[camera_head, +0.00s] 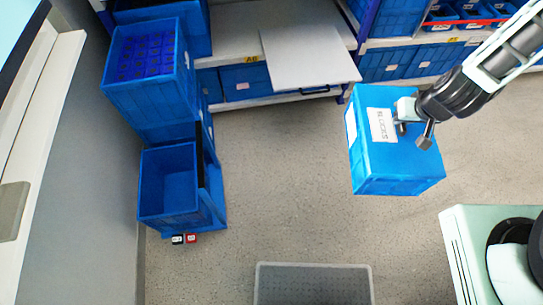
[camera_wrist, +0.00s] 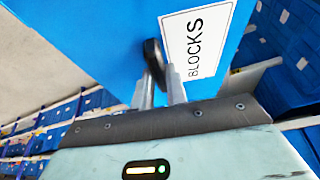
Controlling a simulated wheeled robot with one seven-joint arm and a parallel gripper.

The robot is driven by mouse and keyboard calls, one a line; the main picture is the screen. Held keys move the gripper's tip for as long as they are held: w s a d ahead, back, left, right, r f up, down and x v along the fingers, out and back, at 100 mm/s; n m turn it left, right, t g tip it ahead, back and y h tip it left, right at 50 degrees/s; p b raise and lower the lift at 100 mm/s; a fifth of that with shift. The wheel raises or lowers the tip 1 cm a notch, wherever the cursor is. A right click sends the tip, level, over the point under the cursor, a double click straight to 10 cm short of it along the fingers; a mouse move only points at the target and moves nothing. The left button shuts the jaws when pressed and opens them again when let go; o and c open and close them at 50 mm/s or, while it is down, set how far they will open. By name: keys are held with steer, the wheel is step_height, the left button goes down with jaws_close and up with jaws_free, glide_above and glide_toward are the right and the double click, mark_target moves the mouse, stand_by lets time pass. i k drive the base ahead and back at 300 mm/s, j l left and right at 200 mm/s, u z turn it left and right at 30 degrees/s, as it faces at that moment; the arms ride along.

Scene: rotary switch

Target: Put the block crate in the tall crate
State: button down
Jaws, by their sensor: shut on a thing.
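The block crate (camera_head: 371,167) is blue with a white "BLOCKS" label. It hangs at the right of the head view, seemingly above the floor. My gripper (camera_head: 413,132) is shut on it beside the label. In the wrist view the fingers (camera_wrist: 160,92) meet at a dark part of the blue crate wall (camera_wrist: 95,35), left of the label. An open, empty, deep blue crate (camera_head: 168,184) stands at the left of the head view, far from my gripper. It looks like the tall crate, but no label shows to confirm it.
Behind the open crate stands a blue crate (camera_head: 115,90) filled with dark blue pieces. Small black and red blocks (camera_head: 190,238) lie in front. A grey tray (camera_head: 312,285) is at the bottom. Shelves with bins (camera_head: 245,82) line the back. The middle floor (camera_head: 275,180) is clear.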

mark_target(186, 199)
steer(key=i+z, duration=0.3)
steer(key=i, duration=0.35)
steer(key=i+j+z, duration=0.3)
steer(key=i, duration=0.3)
steer(key=i+z, duration=0.5)
steer(key=i+j+z, duration=0.1)
steer(key=i+z, duration=0.25)
steer(key=z, duration=0.15)
steer(key=i+z, duration=0.1)
steer(key=i, duration=0.25)
steer(key=u, duration=0.55)
steer(key=l+u, duration=0.15)
steer(key=u, duration=0.4)
steer(key=l+u, duration=0.1)
steer(key=u, duration=1)
steer(key=l+u, duration=0.15)
steer(key=u, duration=0.95)
steer(key=k+u, duration=0.1)
steer(key=u, duration=1)
steer(key=k, duration=0.1)
